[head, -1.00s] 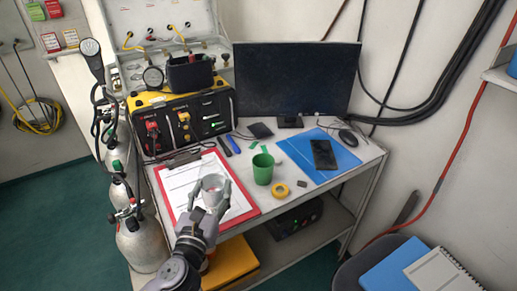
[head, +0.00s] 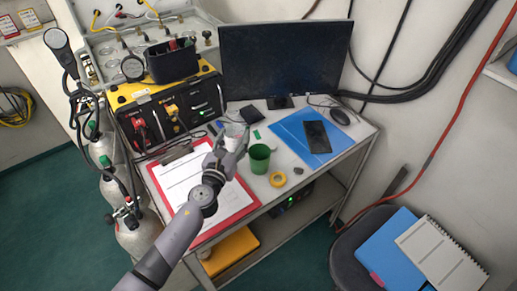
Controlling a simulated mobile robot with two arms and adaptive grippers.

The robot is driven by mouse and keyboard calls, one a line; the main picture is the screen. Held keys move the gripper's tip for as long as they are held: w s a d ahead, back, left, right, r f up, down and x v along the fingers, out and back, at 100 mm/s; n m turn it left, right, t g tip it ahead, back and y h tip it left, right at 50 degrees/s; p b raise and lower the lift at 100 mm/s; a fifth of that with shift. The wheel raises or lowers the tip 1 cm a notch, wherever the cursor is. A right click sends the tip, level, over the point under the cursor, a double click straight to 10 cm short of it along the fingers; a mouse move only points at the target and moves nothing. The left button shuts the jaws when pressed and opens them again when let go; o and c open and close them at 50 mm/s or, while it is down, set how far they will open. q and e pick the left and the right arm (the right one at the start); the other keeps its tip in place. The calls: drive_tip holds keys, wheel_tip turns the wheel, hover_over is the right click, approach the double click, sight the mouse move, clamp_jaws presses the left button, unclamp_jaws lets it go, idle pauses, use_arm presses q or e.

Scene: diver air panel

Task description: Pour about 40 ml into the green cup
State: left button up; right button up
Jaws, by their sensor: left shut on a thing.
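The green cup (head: 260,158) stands upright on the table, right of the red clipboard. My left gripper (head: 229,155) is shut on a pale translucent cup (head: 234,134) and holds it up just left of and behind the green cup. The gripper's fingers hide part of the held cup. The two cups look apart, and I see no stream between them. I cannot tell the held cup's liquid level or exact tilt. The inside bottom of the green cup is hidden. My right gripper is not in view.
A red clipboard (head: 244,211) with paper lies under my left arm. A monitor (head: 285,62) and a yellow-black air panel (head: 212,82) stand behind.

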use_arm(q)
drive_tip(key=shift+r+m, duration=0.2)
drive_tip(key=shift+m, duration=0.2)
